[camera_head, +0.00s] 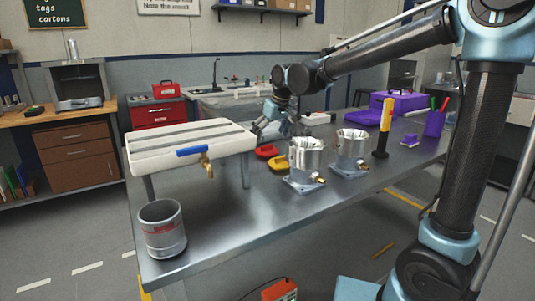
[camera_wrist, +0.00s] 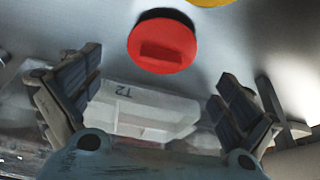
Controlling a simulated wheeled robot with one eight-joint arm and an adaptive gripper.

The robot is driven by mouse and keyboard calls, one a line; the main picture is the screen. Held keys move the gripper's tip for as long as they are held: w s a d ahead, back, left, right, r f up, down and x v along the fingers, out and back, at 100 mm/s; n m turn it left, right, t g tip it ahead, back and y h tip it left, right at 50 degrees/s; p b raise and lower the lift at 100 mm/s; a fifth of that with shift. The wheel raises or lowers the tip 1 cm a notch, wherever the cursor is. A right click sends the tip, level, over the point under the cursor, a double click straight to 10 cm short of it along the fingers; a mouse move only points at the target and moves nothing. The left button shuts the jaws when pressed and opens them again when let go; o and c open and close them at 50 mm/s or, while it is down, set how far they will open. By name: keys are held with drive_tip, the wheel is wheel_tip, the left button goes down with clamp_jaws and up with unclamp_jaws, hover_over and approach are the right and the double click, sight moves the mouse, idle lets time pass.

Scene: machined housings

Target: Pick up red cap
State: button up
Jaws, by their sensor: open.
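The red cap (camera_head: 266,151) lies on the metal table beside a yellow piece (camera_head: 279,163). In the wrist view the red cap (camera_wrist: 162,45) is a round disc with a raised bar across it, near the top centre. My gripper (camera_head: 270,128) hangs behind the cap, near the right end of the white slatted stand. In the wrist view my gripper (camera_wrist: 155,80) is open and empty, its fingers wide apart. The cap appears beyond the fingers, not between them. Part of the yellow piece (camera_wrist: 210,2) shows at the top edge.
Two metal housings (camera_head: 306,157) (camera_head: 351,150) stand right of the cap. The white stand (camera_head: 190,145) is to the left, with a grey cup (camera_head: 161,226) in front. A translucent box marked T2 (camera_wrist: 145,108) lies below the cap in the wrist view.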

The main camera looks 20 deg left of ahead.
sight(267, 146)
drive_tip(key=shift+x, duration=2.65)
drive_tip(key=c, duration=0.9)
